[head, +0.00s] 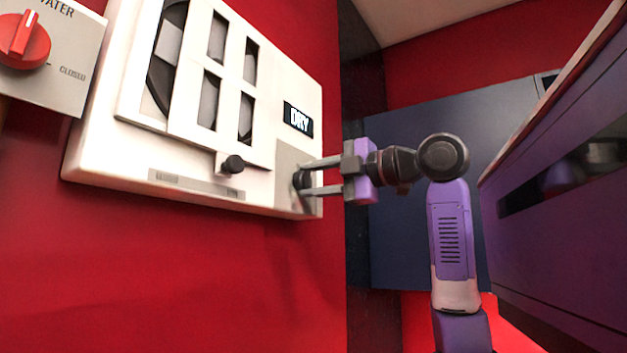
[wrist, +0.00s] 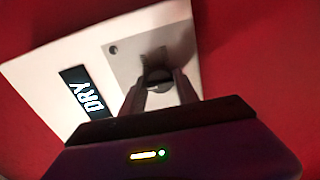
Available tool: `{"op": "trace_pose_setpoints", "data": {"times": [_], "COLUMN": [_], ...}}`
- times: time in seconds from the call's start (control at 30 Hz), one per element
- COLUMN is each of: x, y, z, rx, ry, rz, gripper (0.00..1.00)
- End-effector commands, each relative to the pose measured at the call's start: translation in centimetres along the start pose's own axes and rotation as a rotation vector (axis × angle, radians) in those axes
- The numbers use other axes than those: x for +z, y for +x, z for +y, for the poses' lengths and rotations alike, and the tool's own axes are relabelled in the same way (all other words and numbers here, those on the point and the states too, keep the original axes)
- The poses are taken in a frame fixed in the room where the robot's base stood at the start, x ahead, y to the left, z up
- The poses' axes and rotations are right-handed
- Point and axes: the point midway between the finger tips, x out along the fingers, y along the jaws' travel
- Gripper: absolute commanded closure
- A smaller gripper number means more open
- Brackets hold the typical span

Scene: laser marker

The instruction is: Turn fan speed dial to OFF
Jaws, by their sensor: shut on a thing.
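The fan speed dial (head: 299,181) is a small black knob on a grey plate at the lower right of a white wall unit (head: 110,150). My gripper (head: 304,180) reaches in from the right, with its two fingers shut on the dial. In the wrist view the dial (wrist: 157,79) sits between the fingertips of my gripper (wrist: 158,84). The dial's pointer and its markings cannot be read, as the fingers and shadow cover much of it.
A black "DRY" label (head: 298,119) is above the dial. Another black knob (head: 233,164) sticks out to the left. A red water knob (head: 24,40) is at the far upper left. A purple cabinet (head: 560,220) stands close on the right.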

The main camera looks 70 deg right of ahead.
Motion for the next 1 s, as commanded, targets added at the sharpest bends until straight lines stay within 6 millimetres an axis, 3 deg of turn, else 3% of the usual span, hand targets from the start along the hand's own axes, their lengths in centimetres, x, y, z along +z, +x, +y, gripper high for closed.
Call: {"op": "trace_pose_setpoints", "data": {"times": [0.63,0.67,0.73,0.77,1.0], "x": [-0.07,-0.07,-0.06,-0.06,-0.03], "y": [0.02,0.03,0.02,0.02,0.01], "z": [-0.14,-0.15,-0.13,-0.12,-0.06], "rx": [-0.004,-0.004,-0.003,-0.003,-0.002], "ry": [-0.054,-0.054,-0.054,-0.053,-0.052], "rz": [0.002,0.002,0.001,0.001,0.001], "gripper": [1.00,0.60,0.46,0.42,0.42]}}
